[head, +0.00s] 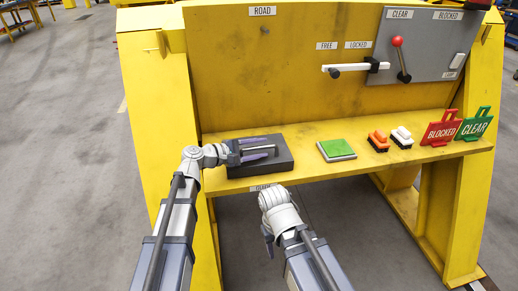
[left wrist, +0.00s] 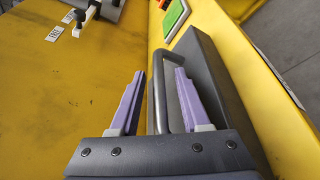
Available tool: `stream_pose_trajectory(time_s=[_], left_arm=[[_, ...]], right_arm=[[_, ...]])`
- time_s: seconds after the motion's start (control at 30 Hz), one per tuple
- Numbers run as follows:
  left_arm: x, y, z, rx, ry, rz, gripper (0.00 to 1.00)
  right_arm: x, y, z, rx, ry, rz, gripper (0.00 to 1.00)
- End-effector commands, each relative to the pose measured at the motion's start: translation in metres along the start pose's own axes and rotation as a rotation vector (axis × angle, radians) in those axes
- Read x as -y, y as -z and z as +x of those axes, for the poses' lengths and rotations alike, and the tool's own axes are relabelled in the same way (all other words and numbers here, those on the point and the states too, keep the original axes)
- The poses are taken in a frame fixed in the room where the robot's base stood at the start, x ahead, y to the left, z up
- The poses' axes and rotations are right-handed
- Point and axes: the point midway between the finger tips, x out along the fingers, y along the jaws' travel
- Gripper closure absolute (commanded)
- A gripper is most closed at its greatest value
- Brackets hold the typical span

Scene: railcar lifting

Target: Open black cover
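The black cover (head: 284,164) is a dark box-like lid lying flat and closed at the left end of the yellow shelf. It carries a grey bar handle (left wrist: 160,90). My left gripper (head: 262,149) is over the cover. In the left wrist view its two purple fingers (left wrist: 158,78) are apart, one on each side of the handle, with a gap showing on both sides. My right gripper (head: 268,238) hangs low in front of the shelf, mostly hidden by its own wrist, and its fingers cannot be made out. What is under the cover is hidden.
Along the yellow shelf (head: 225,185), to the right, are a green pad (head: 336,149), an orange switch (head: 378,140), a white switch (head: 401,136), and red BLOCKED (head: 441,131) and green CLEAR (head: 474,127) signs. A grey lever panel (head: 425,50) is on the wall behind.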

Motion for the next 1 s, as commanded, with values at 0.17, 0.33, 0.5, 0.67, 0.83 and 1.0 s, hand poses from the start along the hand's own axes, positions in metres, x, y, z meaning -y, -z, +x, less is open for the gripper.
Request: stream_pose_trajectory(time_s=[0.17,0.33,0.5,0.67,0.83,1.0], left_arm=[[0.0,0.0001,-0.0003,0.0,0.0,0.0,0.74],[0.0,0.0001,-0.0003,0.0,0.0,0.0,0.93],[0.0001,0.0001,-0.0004,0.0,0.0,0.0,1.0],[0.0002,0.0001,-0.0004,0.0,0.0,0.0,1.0],[0.0003,0.0001,-0.0004,0.0,0.001,0.001,1.0],[0.0004,0.0001,-0.0005,0.0,0.001,0.001,1.0]], right_arm=[[0.0,0.0,0.0,0.0,0.0,0.0,0.5],[0.0,0.0,0.0,0.0,0.0,0.0,0.5],[0.0,0.0,0.0,0.0,0.0,0.0,0.5],[0.0,0.0,0.0001,0.0,0.0,0.0,0.5],[0.0,0.0,0.0001,0.0,0.0,0.0,0.5],[0.0,0.0,0.0001,0.0,0.0,0.0,0.5]])
